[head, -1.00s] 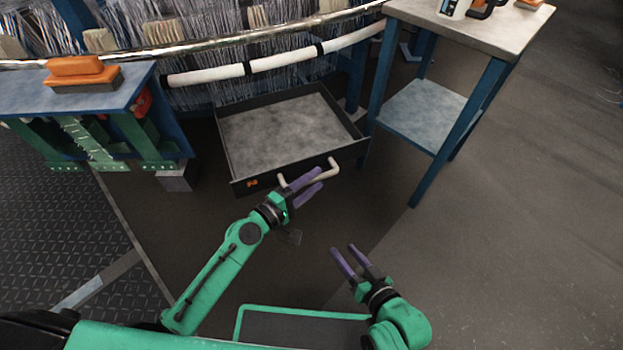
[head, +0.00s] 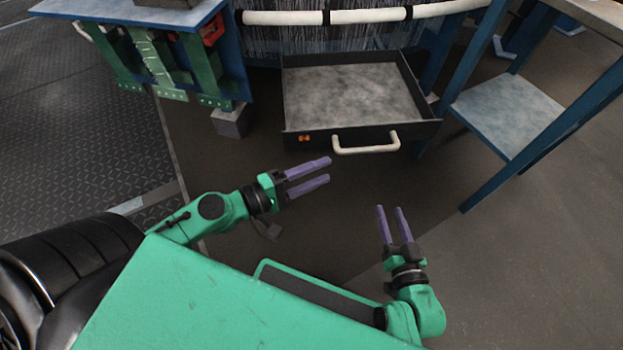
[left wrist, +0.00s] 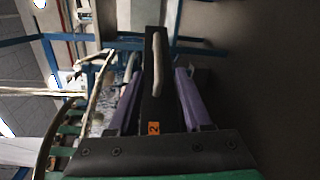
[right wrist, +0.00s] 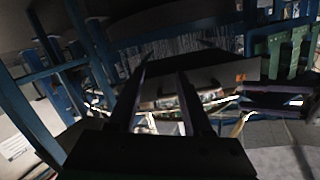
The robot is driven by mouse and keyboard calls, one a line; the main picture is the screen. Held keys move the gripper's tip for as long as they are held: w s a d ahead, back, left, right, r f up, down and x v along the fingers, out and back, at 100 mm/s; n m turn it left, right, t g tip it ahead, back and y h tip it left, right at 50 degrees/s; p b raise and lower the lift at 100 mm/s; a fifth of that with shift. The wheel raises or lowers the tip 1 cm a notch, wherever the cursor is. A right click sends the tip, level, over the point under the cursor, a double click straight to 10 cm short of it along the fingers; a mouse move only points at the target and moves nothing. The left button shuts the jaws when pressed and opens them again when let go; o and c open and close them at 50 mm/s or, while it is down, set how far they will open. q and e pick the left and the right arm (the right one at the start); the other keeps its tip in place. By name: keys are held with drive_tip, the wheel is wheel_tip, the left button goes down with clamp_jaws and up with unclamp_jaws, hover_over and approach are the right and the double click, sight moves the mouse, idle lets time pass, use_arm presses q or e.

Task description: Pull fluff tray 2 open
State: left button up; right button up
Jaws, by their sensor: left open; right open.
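The fluff tray (head: 300,95) is a dark, shallow drawer with a mottled grey floor, standing out from under the loom. Its front carries an orange label (head: 304,138) and a pale bar handle (head: 366,148). The label reads 2 in the left wrist view (left wrist: 153,127), where the handle (left wrist: 158,65) also shows. My left gripper (head: 330,170) is open and empty, in front of the tray and left of the handle, apart from it. My right gripper (head: 389,208) is open and empty, lower in the head view, nearer to me than the handle.
A blue table (head: 110,10) with green brackets stands at the left, with a grey block (head: 232,120) at its foot. A blue-legged table with a lower shelf (head: 507,110) stands right of the tray. The floor (head: 350,220) in front of the tray is clear.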

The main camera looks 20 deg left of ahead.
use_arm(q)
drive_tip(key=shift+v, duration=0.75)
use_arm(e)
drive_tip(key=shift+t, duration=0.7)
drive_tip(key=w+r, duration=0.2)
drive_tip(key=r, duration=0.2)
drive_tip(key=shift+w+d+r, duration=0.15)
drive_tip(key=shift+w+r, duration=0.05)
drive_tip(key=shift+w, duration=0.2)
use_arm(q)
drive_tip(key=shift+r, duration=0.1)
